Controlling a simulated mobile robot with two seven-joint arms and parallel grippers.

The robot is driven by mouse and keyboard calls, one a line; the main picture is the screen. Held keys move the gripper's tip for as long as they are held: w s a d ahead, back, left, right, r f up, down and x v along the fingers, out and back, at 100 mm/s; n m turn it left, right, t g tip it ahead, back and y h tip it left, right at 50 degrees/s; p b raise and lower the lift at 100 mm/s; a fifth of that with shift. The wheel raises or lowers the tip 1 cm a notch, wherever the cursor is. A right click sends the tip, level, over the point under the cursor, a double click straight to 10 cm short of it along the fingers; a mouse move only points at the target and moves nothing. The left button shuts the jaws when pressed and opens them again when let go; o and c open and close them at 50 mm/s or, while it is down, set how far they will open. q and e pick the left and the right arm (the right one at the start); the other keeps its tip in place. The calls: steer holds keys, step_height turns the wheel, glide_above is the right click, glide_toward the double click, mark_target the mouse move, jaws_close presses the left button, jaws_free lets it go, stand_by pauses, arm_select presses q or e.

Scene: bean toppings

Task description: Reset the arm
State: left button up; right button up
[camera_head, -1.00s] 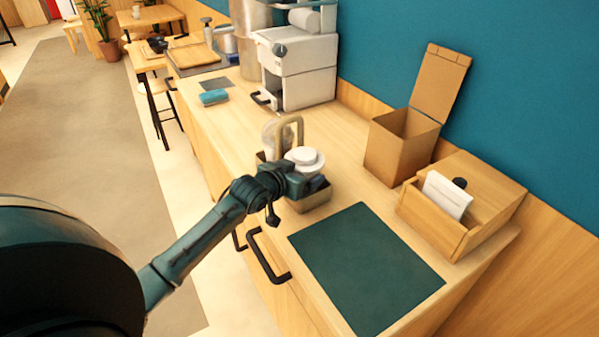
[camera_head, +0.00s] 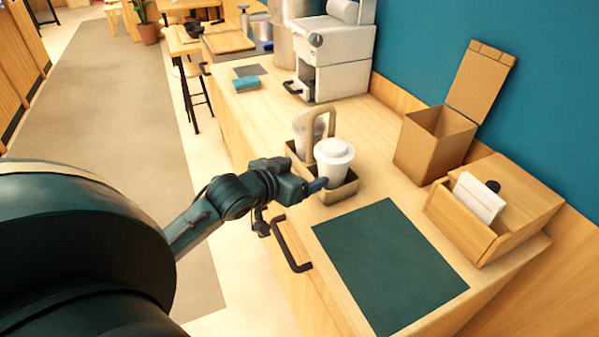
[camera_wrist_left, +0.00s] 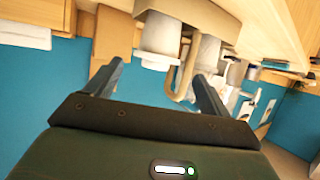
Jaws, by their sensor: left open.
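My left gripper (camera_head: 318,186) is at the front side of a tan carrier (camera_head: 340,192) with an arched handle, on the counter. In the left wrist view my left gripper (camera_wrist_left: 158,85) has its two fingers spread apart with nothing between them. A white lidded cup (camera_head: 333,160) stands upright in the carrier, and a clear cup (camera_head: 306,135) stands behind the handle. The wrist view shows the carrier (camera_wrist_left: 215,22) and white cup (camera_wrist_left: 160,38) upside down beyond the fingers. My right gripper is out of view.
A dark green mat (camera_head: 390,265) lies in front of the carrier. An open cardboard box (camera_head: 430,150) and a wooden box (camera_head: 500,222) with white cards stand at the right by the wall. A white machine (camera_head: 335,60) and a blue cloth (camera_head: 246,83) are farther back.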

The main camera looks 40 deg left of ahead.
arm_select(q)
steer(key=shift+f, duration=0.1)
stand_by(0.4)
steer(key=s+d+f+g, duration=0.3)
steer(key=s+f, duration=0.1)
steer(key=s, duration=0.4)
steer(key=s+d+f+m+g, duration=0.1)
steer(key=s+d+f+g, duration=0.3)
steer(key=s, duration=0.3)
steer(key=s+d+f+g, duration=0.3)
steer(key=s+f, duration=0.1)
steer(key=s, duration=0.4)
steer(key=w+d+f+m+t+h, duration=0.1)
steer(key=w+d+f+t+h, duration=0.1)
steer(key=w+d+f+t, duration=0.3)
step_height(320, 180, down, 3)
steer(key=shift+w+d+f+t, duration=0.1)
steer(key=shift+w+d+t, duration=0.35)
steer(key=shift+t, duration=0.45)
